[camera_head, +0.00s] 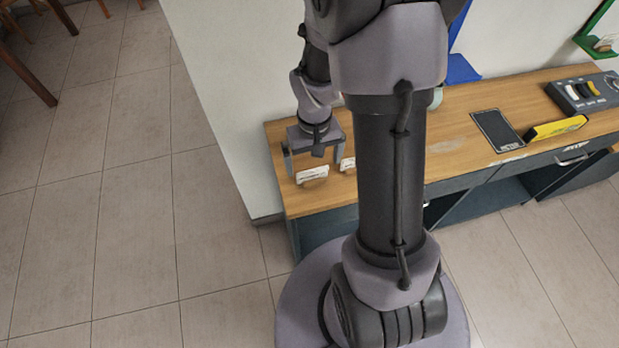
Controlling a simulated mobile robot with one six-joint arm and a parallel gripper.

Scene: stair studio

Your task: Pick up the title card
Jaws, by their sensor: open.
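A small white card (312,172) with tiny, unreadable lettering stands near the left end of the wooden counter. A second white card (347,163) stands just to its right, partly hidden by my arm. I cannot tell from the lettering which of the two is the title card. My gripper (314,161) points down at the counter's left end, open, its fingers spread wide to the left and right. The first card shows between and slightly in front of the fingers. I cannot tell whether any finger touches it.
The wooden counter (460,150) also bears a dark panel (498,130), a yellow block (556,128) and a grey switch box (585,92). A blue stand (462,68) and a green frame (595,30) are behind. Tiled floor (130,210) is open at left.

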